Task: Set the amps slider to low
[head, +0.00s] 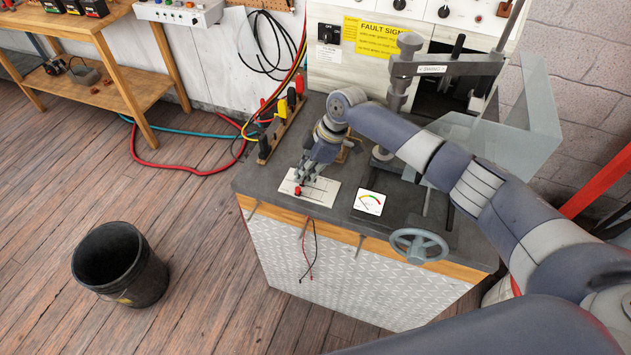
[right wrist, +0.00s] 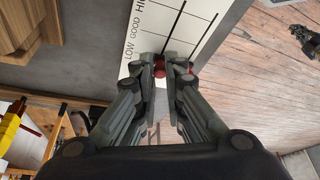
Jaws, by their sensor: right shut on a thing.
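The white slider panel (head: 320,191) lies on the bench top near its front edge. In the right wrist view the panel (right wrist: 150,38) carries the words LOW, GOOD and HIGH beside two dark slots. My right gripper (head: 299,186) points down over the panel. In the right wrist view its fingertips (right wrist: 166,71) are shut on a red slider knob (right wrist: 159,71), near the LOW end of its slot. A second bit of red (right wrist: 190,71) shows by the right finger, partly hidden. No left gripper shows in the head view.
A meter card (head: 369,202) and a grey handwheel (head: 420,246) are right of the panel. Upright clamps (head: 281,122) stand at the bench's left edge. A black bucket (head: 120,264) is on the floor. A dark jointed part (right wrist: 306,40), unclear, shows at the wrist view's right edge.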

